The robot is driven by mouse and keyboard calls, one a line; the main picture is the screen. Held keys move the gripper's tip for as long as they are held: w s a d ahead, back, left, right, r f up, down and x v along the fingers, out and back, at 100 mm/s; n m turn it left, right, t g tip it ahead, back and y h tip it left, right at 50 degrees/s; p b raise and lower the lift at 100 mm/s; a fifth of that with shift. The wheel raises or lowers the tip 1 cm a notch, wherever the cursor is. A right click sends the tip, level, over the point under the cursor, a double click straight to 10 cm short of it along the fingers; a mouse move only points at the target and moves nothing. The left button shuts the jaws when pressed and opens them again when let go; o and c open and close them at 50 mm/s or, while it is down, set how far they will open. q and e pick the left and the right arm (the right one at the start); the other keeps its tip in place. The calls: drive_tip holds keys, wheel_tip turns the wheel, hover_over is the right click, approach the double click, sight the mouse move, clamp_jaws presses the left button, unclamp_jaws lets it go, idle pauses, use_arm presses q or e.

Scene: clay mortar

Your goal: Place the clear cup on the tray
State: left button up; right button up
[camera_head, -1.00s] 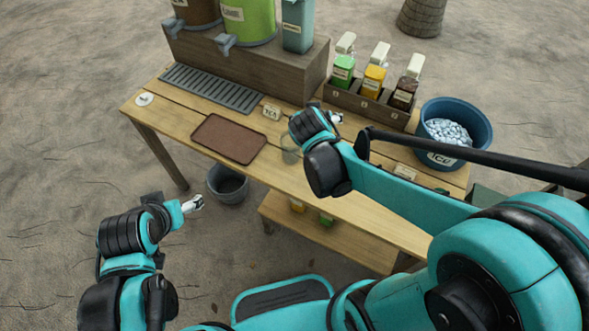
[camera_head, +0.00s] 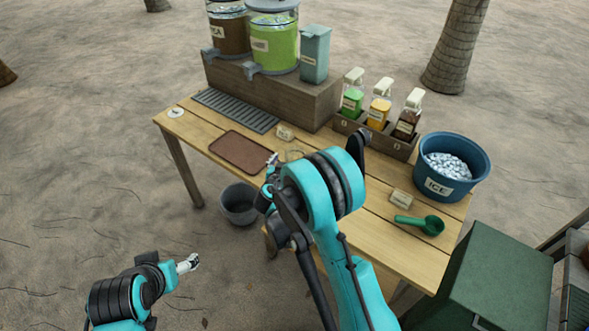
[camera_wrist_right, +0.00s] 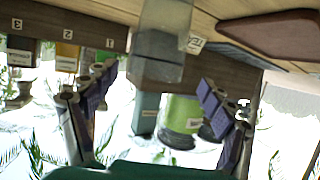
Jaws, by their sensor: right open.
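The clear cup (camera_head: 294,153) stands on the wooden table just right of the brown tray (camera_head: 240,151), partly hidden behind my right arm. In the right wrist view, which is upside down, the cup (camera_wrist_right: 160,50) shows see-through ahead of and between the spread fingers, not gripped. The tray (camera_wrist_right: 275,35) is empty and lies to its right there. My right gripper (camera_head: 272,164) is open, low at the table's front edge near the cup and tray; its open fingers (camera_wrist_right: 156,86) fill the wrist view's sides. My left gripper (camera_head: 188,263) hangs off the table at lower left; its jaws are too small to judge.
Behind are a drip grate (camera_head: 235,110), drink dispensers (camera_head: 272,45) and a rack of bottles (camera_head: 375,136). A blue ice bucket (camera_head: 452,170) and green scoop (camera_head: 420,224) are at right. A grey bin (camera_head: 239,205) stands below the front edge. A green box (camera_head: 490,275) stands at right.

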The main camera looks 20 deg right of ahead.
sight(297, 152)
drive_tip(key=b+x, duration=0.2)
drive_tip(key=x, duration=0.2)
drive_tip(key=shift+w+d+f, duration=0.15)
drive_tip(key=shift+d+f, duration=0.15)
drive_tip(key=shift+d, duration=0.05)
drive_tip(key=shift+r, duration=0.15)
drive_tip(key=shift+c, duration=0.9)
drive_tip(key=c, duration=1.1)
drive_tip(key=shift+c, duration=0.2)
